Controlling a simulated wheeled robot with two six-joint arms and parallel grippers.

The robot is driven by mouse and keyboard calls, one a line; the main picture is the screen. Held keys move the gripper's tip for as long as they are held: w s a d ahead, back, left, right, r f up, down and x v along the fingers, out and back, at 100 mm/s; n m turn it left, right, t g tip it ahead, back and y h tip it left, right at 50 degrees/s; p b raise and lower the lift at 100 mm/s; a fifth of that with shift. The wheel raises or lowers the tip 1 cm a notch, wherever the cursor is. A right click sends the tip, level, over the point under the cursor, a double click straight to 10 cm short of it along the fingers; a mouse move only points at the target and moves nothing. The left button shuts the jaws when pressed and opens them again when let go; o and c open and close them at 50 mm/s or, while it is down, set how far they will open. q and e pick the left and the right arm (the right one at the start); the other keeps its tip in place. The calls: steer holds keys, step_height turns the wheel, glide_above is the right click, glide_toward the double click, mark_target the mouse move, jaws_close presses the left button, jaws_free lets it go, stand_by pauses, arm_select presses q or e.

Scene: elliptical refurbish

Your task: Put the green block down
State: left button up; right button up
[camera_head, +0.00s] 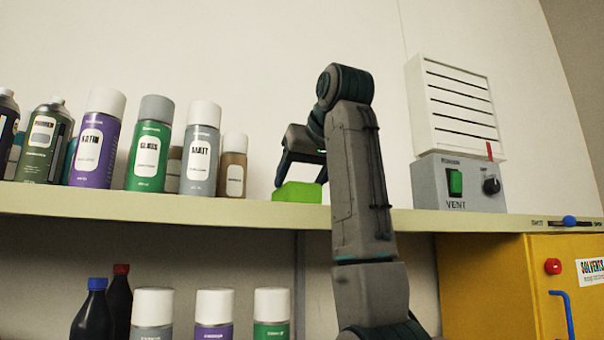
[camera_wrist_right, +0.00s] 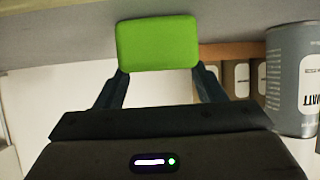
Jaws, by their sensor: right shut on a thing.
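The green block (camera_head: 298,192) is at the upper shelf (camera_head: 120,200), close to its front edge and right of the row of spray cans. My right gripper (camera_head: 300,178) is above the block with its fingers down on it, shut on it. In the right wrist view the green block (camera_wrist_right: 157,43) sits between the two fingertips of the right gripper (camera_wrist_right: 158,75). I cannot tell whether the block's underside touches the shelf. My left gripper is not in view.
Spray cans stand left of the block, the nearest a brown one (camera_head: 232,165). A grey vent control box (camera_head: 460,183) with a white louvred unit (camera_head: 455,105) stands right. The shelf between block and box is partly hidden by my arm. A yellow cabinet (camera_head: 490,285) is below right.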

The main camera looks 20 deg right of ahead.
steer(key=shift+s, duration=0.25)
steer(key=shift+s+f, duration=0.1)
steer(key=shift+f, duration=0.1)
steer(key=o, duration=0.8)
steer(key=shift+r, duration=0.1)
steer(key=shift+o, duration=1.1)
steer(key=shift+w, duration=0.2)
steer(key=shift+s+r, duration=0.1)
steer(key=shift+r, duration=0.1)
steer(key=s+b, duration=0.1)
steer(key=b, duration=0.1)
steer(key=s+b, duration=0.1)
steer(key=b, duration=0.1)
steer(key=shift+s+d+r, duration=0.15)
steer(key=shift+s+r, duration=0.05)
steer(key=shift+r, duration=0.05)
steer(key=b+v, duration=0.3)
steer(key=v, duration=0.6)
steer(key=shift+r+b, duration=0.3)
steer(key=shift+r, duration=0.15)
